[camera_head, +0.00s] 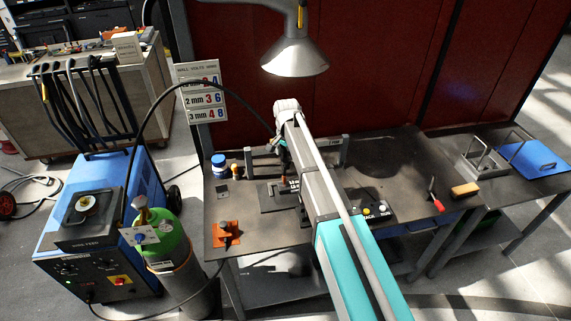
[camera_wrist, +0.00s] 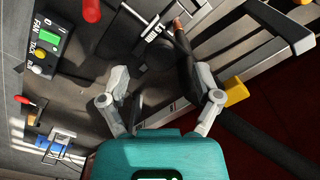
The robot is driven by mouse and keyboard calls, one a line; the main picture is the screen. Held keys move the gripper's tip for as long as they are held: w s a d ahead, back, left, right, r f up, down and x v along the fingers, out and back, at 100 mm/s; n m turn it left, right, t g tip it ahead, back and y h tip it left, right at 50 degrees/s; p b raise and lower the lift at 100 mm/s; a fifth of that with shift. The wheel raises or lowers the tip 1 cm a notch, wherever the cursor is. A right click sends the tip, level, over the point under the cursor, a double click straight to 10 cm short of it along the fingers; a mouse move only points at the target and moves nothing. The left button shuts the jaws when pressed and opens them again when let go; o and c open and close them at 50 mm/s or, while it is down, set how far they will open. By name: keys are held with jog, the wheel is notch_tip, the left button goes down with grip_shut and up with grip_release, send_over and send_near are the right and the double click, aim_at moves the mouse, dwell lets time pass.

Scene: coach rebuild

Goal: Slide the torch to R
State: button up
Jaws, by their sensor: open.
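The torch (camera_wrist: 184,45) is dark with a copper-coloured tip and shows at the top middle of the wrist view, close to the right finger of my gripper (camera_wrist: 163,88). My gripper is open, with a finger on either side of the picture's middle. I cannot tell whether the right finger touches the torch. A dark plate (camera_wrist: 154,31) with white lettering that seems to start with L lies left of the torch tip. I see no readable R. In the head view my arm hides much of the torch and its rail.
A control box (camera_head: 374,211) with TACK and RUN buttons sits on the dark bench (camera_head: 395,160). A red-handled tool (camera_head: 436,197) and a wood-coloured block (camera_head: 465,190) lie right. A lamp (camera_head: 295,58) hangs above.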

jog(key=shift+f+b, duration=0.85)
jog(key=shift+f, duration=0.3)
grip_shut()
